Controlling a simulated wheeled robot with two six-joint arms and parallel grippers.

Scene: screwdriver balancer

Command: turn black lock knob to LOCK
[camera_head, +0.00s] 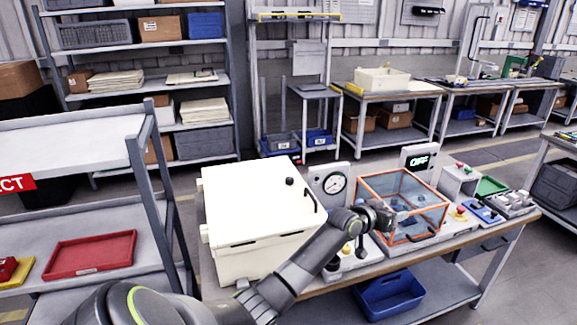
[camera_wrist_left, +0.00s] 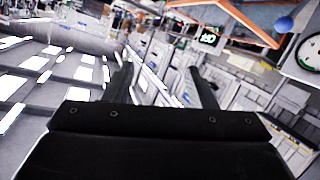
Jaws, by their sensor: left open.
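A small black knob (camera_head: 290,181) stands on top of the cream box (camera_head: 262,220). Another dark knob (camera_head: 333,263) shows low on the bench, beside my left forearm. No LOCK lettering is readable, so I cannot tell which is the lock knob or how it is turned. My left gripper (camera_head: 398,216) is at the orange-framed clear enclosure (camera_head: 388,180), near its front left; I cannot tell whether they touch. In the left wrist view the two fingers (camera_wrist_left: 162,88) are apart with nothing between them. My left arm hides part of the bench front. My right gripper is not in view.
A round gauge (camera_head: 335,184) stands behind the arm, between the cream box and the enclosure. A display reading OFF (camera_head: 418,161) is behind the enclosure. A blue bin (camera_head: 390,295) is below the bench.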

